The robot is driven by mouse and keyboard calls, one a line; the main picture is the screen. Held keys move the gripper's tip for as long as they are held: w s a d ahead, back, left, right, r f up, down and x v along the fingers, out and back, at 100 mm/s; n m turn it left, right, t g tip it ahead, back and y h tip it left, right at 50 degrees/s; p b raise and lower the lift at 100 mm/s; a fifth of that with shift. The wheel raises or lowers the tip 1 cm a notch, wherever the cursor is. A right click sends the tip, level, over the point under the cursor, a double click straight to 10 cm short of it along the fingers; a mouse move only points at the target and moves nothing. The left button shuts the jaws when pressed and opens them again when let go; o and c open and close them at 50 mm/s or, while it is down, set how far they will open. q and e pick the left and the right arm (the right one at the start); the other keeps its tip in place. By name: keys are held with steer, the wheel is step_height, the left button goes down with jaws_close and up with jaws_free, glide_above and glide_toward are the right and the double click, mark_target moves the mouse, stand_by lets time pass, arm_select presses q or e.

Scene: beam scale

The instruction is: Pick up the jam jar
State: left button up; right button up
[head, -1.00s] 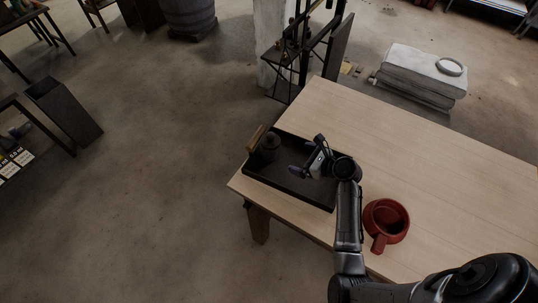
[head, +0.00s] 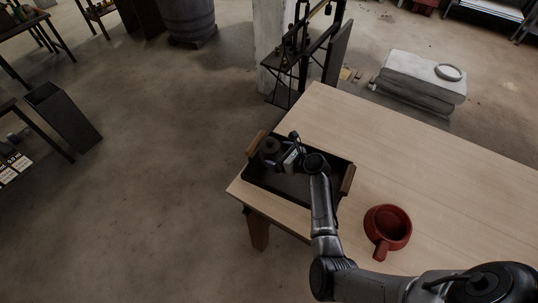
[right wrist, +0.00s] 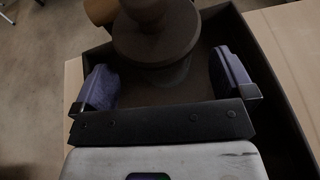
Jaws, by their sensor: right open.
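The jam jar (head: 269,147) is a dark brown round pot with a knobbed lid. It stands upright in the left end of the dark tray (head: 265,186) with wooden handles. In the right wrist view the jar (right wrist: 155,40) is just ahead of my right gripper (right wrist: 165,78), lined up with the gap between its two fingers. The fingers are open, one on each side of the jar's lower part, with no contact visible. In the head view my right gripper (head: 279,160) is over the tray, close beside the jar. My left gripper is not in view.
The tray sits on a corner of the pale wooden table (head: 430,165). The far part of the table is clear. A tray handle (head: 255,143) is close beside the jar.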

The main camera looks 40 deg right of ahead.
steer(key=shift+x, duration=1.65)
steer(key=c, duration=1.2)
